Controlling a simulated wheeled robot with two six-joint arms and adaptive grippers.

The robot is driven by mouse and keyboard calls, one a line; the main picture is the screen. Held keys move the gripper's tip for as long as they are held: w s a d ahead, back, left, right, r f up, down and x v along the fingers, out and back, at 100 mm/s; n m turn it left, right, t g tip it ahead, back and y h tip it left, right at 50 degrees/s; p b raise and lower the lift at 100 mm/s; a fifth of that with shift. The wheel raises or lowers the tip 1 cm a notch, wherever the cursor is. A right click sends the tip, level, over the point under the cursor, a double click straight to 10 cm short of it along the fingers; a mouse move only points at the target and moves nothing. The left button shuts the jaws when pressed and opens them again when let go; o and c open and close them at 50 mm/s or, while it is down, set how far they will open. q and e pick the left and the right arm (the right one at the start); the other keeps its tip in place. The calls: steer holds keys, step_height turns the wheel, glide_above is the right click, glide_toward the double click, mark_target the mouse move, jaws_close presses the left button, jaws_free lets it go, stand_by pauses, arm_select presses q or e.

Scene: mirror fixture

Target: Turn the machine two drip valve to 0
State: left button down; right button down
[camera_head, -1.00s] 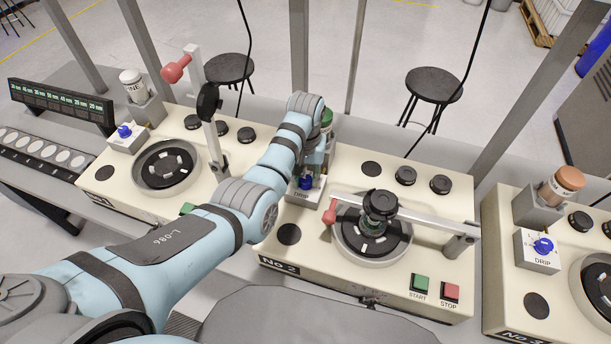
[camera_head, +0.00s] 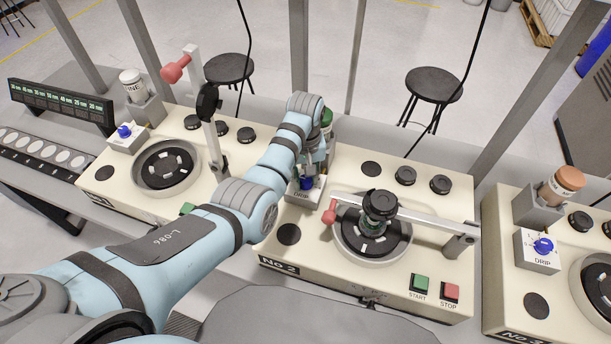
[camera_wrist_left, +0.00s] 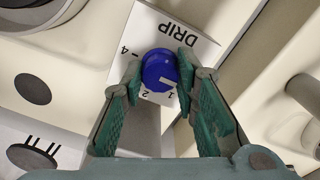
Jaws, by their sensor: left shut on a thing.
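The machine two drip valve is a blue knob (camera_head: 306,183) on a white DRIP box (camera_head: 297,194) at the back left of the No 2 machine (camera_head: 284,268). In the left wrist view the blue knob (camera_wrist_left: 160,70) carries a white pointer line, which lies toward the 1 and 2 marks. I cannot read the exact setting. The digits 4, 2 and 1 show on the box face; no 0 is visible. My left gripper (camera_wrist_left: 158,78) is shut on the knob, one green finger on each side. It also shows in the head view (camera_head: 308,174). My right gripper is out of view.
Machine two's lever arm (camera_head: 425,222) lies across its round plate, with a red handle (camera_head: 329,216) close to the drip box. START (camera_head: 419,284) and STOP (camera_head: 450,292) buttons are at the front. Similar machines stand left and right, each with its own drip knob.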

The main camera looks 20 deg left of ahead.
arm_select(q)
steer(key=c, duration=1.2)
jaws_free()
steer(key=shift+f, duration=0.1)
steer(key=shift+c, duration=0.2)
steer(key=shift+w, duration=0.1)
step_height(320, 180, up, 8)
steer(key=shift+f, duration=0.25)
steer(key=shift+a, duration=0.1)
